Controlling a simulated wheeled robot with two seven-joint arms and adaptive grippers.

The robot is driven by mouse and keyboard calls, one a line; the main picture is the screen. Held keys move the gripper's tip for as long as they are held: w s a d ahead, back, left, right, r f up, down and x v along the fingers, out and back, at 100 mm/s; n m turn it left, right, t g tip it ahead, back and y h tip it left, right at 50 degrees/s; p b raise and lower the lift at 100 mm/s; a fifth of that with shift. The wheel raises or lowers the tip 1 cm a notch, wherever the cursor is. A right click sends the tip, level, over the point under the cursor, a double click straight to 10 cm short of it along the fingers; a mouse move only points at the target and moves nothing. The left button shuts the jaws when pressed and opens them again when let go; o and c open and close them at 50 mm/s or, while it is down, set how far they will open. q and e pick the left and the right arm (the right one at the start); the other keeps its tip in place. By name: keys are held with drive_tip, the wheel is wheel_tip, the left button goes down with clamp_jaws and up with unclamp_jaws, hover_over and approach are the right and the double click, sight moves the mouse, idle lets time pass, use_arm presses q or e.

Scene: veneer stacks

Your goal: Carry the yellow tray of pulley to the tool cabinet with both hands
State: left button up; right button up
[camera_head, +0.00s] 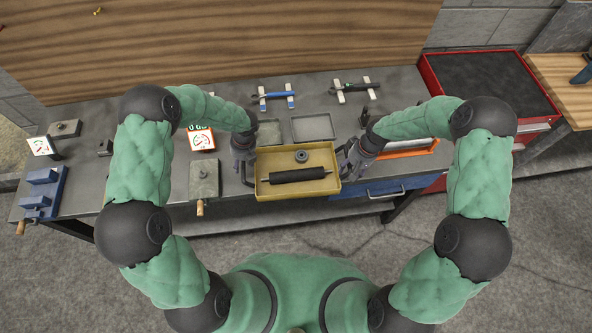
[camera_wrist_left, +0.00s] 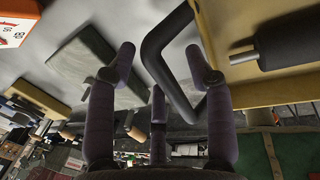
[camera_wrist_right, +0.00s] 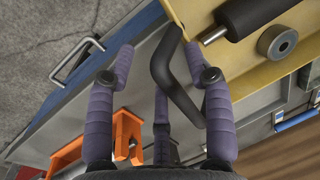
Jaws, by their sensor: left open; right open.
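The yellow tray (camera_head: 263,187) sits near the front edge of the grey workbench. It holds a black roller (camera_head: 297,175) and a small dark pulley (camera_head: 301,156). It has a black handle at each end. My left gripper (camera_head: 244,168) is at the tray's left end; in the left wrist view its open fingers (camera_wrist_left: 165,62) stand on either side of the left handle (camera_wrist_left: 158,62). My right gripper (camera_head: 350,158) is at the tray's right end; in the right wrist view its open fingers (camera_wrist_right: 160,62) stand on either side of the right handle (camera_wrist_right: 172,80).
A red tool cabinet (camera_head: 432,82) with a black top (camera_head: 490,85) stands at the right; its top is empty. An orange-framed item (camera_head: 410,152) lies right of the tray. A grey block with a wooden handle (camera_head: 204,178) lies left of it. Tools on holders (camera_head: 275,95) lie behind.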

use_arm(q)
clamp_jaws()
use_arm(e)
clamp_jaws()
use_arm(q)
drive_tip(key=shift+r, duration=0.15)
use_arm(e)
drive_tip(key=shift+r, duration=0.15)
